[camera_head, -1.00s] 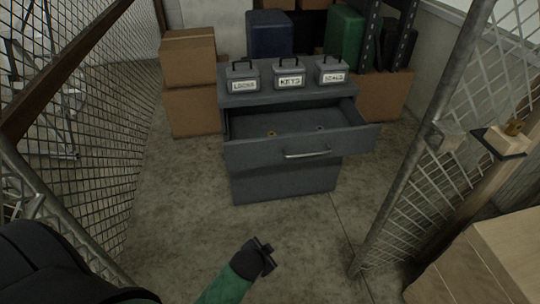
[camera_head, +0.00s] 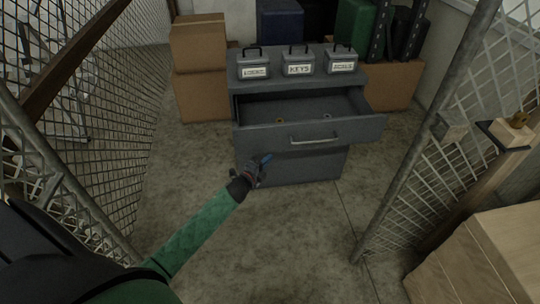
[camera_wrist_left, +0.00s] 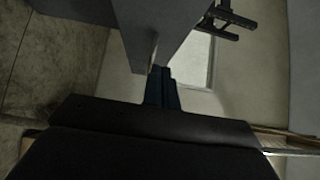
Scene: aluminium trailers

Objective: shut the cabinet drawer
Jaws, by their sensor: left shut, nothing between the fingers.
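The grey cabinet (camera_head: 302,168) stands ahead in the head view. Its top drawer (camera_head: 262,139) is pulled out, with a silver bar handle (camera_head: 314,140) on its front and a few small items inside. My left gripper (camera_head: 265,162) is shut and empty, just in front of the lower left part of the drawer front. In the left wrist view its fingers (camera_wrist_left: 161,88) point toward a grey panel edge; I cannot tell whether they touch it. My right gripper is not in view.
Three labelled grey boxes (camera_head: 299,62) stand on the cabinet top. Cardboard boxes (camera_head: 200,70) are stacked at its left. A mesh fence (camera_head: 100,110) runs along the left, and a mesh gate (camera_head: 425,150) stands at the right. The concrete floor between is clear.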

